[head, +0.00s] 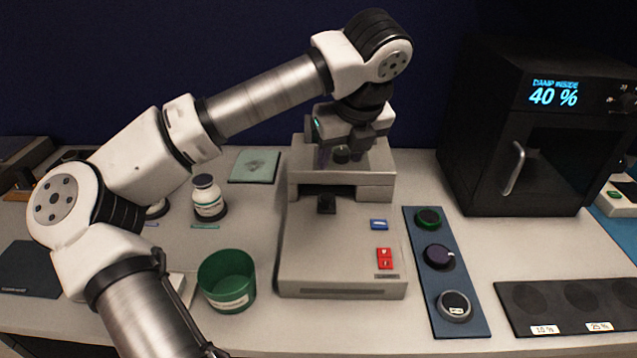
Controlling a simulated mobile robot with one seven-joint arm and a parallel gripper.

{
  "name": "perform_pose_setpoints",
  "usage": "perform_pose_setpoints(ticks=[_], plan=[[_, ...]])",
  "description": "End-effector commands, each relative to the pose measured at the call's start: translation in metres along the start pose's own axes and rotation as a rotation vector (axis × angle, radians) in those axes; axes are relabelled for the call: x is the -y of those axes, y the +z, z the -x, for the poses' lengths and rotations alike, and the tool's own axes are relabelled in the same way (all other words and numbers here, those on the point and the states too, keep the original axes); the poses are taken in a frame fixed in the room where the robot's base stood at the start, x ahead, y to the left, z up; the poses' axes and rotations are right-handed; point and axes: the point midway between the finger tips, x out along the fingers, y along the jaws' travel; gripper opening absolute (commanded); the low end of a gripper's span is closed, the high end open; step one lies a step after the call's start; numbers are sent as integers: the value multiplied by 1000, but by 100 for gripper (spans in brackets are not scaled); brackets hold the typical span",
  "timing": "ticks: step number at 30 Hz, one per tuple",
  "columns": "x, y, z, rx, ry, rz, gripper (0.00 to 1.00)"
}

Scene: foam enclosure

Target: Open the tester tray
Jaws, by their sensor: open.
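The grey tester (342,250) stands in the middle of the bench. It has a raised block (342,180) at the back, a low flat front part, a blue button (379,224) and red buttons (384,258). A dark piece (326,204) shows at the opening under the raised block. I cannot tell which part is the tray. A dark slot (340,292) runs along the front face. My gripper (341,156) points down over the raised block, with its jaws open. My wrist partly hides the fingertips, and I cannot tell whether they touch the block.
A green cup (227,280) and a white bottle (208,197) stand left of the tester. A blue strip (446,272) with round dark items lies at its right. A black oven-like box (540,125) reads 40 %. A black mat (568,307) lies front right. My arm spans the left side.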

Motion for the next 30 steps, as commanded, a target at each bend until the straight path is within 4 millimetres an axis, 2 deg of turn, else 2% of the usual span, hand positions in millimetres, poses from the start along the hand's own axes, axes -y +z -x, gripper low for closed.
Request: perform_pose_setpoints(ticks=[5,15,21,25,30], plan=[[-2,1,-17,-2,8,5,47],[-1,1,-86,-4,4,3,47],[-1,1,-120,-2,4,3,47],[-1,0,-132,-1,4,2,47],[-1,0,-137,0,3,2,47]])
